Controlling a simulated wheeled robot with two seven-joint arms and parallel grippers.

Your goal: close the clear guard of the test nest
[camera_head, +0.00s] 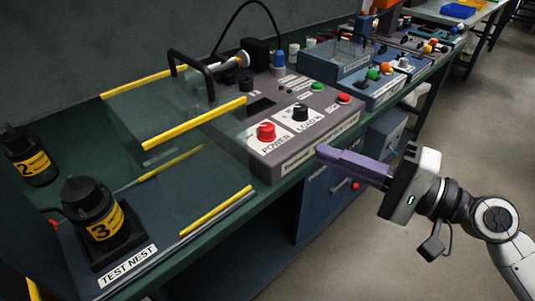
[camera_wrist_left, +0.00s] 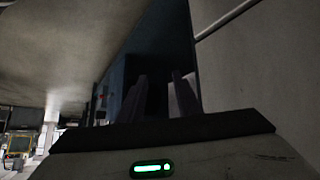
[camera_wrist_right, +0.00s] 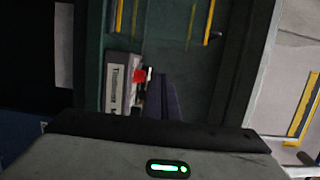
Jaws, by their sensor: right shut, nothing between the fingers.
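The clear guard (camera_head: 174,108) with yellow edge strips and a black handle (camera_head: 190,66) shows in the head view, raised above the dark base of the test nest (camera_head: 127,265). Its exact tilt is hard to read through the clear panel. A black pump marked 3 (camera_head: 98,212) stands upright at the near end of the nest. My right gripper (camera_head: 323,155) is shut and empty, in front of the control box and apart from the guard; its fingers also show in the right wrist view (camera_wrist_right: 163,88). My left gripper (camera_wrist_left: 160,85) shows only in its wrist view, fingers apart and empty.
The grey control box (camera_head: 280,152) with red and black knobs stands right of the guard. A black pump marked 2 (camera_head: 29,160) stands at the left. Blue test boxes (camera_head: 375,85) line the bench further back. The floor (camera_head: 450,130) on the right is open.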

